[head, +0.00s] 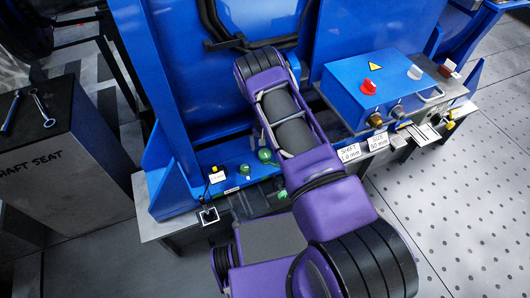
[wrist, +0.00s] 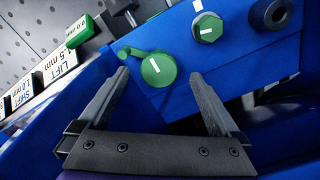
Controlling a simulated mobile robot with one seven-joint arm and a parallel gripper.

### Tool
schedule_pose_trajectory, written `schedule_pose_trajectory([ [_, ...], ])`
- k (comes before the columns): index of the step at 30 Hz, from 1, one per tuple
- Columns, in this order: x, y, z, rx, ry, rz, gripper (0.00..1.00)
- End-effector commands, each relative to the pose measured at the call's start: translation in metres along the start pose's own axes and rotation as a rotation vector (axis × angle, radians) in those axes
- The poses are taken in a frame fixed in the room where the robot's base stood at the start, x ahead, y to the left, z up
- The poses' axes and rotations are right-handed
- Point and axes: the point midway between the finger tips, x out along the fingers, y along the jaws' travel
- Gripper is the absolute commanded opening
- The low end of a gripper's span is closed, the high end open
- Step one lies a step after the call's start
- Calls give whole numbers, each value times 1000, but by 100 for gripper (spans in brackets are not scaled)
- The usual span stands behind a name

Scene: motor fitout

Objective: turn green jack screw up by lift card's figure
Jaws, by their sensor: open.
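In the wrist view, a round green knob (wrist: 158,70) with a white line and a small side arm sits on the blue frame, between and just beyond my fingertips. A green hexagonal head (wrist: 207,27), also with a white line, is above it to the right. I cannot tell which one is the jack screw. My gripper (wrist: 160,77) is open and appears empty; contact with the knob is not clear. My gripper is not seen in the head view.
The shift card (head: 349,153) reads 1.0 mm. A blue box (head: 385,88) with a red knob (head: 369,87) and a pale knob (head: 415,72) stands to the right. Wrenches (head: 40,109) lie on a block at left. Perforated floor at right is clear.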

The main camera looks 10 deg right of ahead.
Motion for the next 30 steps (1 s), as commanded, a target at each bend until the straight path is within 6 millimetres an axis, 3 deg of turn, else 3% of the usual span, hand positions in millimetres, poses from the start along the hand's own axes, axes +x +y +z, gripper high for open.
schedule_pose_trajectory([
  [6,28,0,0,0,0,1,99],
  [17,32,0,0,0,1,0,99],
  [30,32,0,0,0,1,0,20],
])
